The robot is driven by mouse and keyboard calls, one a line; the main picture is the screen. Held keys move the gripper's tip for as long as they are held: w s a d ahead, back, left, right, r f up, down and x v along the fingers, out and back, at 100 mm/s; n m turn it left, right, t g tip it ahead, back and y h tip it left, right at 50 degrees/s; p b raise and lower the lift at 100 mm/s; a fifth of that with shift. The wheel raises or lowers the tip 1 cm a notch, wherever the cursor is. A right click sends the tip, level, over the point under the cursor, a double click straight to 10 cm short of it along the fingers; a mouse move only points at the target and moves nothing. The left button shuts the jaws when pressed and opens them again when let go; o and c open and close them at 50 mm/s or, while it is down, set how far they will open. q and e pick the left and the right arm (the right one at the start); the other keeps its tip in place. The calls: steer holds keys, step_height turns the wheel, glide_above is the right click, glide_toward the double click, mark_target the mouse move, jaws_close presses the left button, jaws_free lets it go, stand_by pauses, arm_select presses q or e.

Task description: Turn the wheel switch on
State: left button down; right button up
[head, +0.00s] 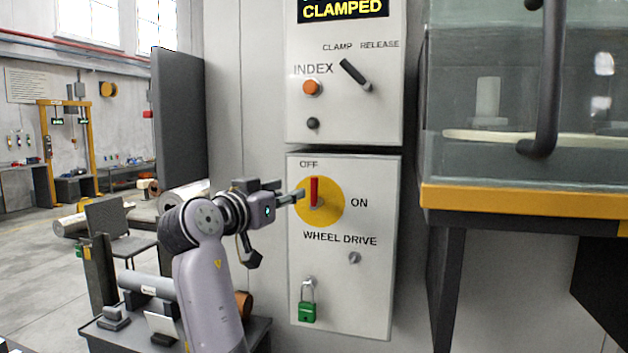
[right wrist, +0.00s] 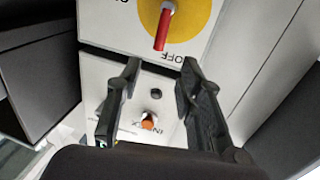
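The wheel switch is a red lever (head: 314,190) on a yellow disc (head: 334,204), on the lower WHEEL DRIVE panel (head: 370,285). The lever stands upright and points to OFF; ON is printed to the disc's right. My right gripper (head: 297,197) is at the disc's left edge in the head view, beside the lever. In the right wrist view the panel appears upside down. There the fingers (right wrist: 158,72) are spread with nothing between them, and the red lever (right wrist: 164,28) lies beyond their tips. My left gripper is not in view.
A green padlock (head: 307,303) hangs low on the same panel. The upper panel holds an orange INDEX button (head: 312,88) and a black CLAMP/RELEASE lever (head: 356,74). A glazed enclosure with a yellow sill (head: 520,201) stands to the right.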

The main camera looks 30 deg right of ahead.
mark_target(312, 184)
steer(key=p+x, duration=0.3)
steer(key=x, duration=0.9)
steer(key=shift+w+d, duration=0.2)
steer(key=shift+d, duration=0.05)
steer(key=shift+c, duration=0.5)
jaws_close()
steer(key=shift+f, duration=0.1)
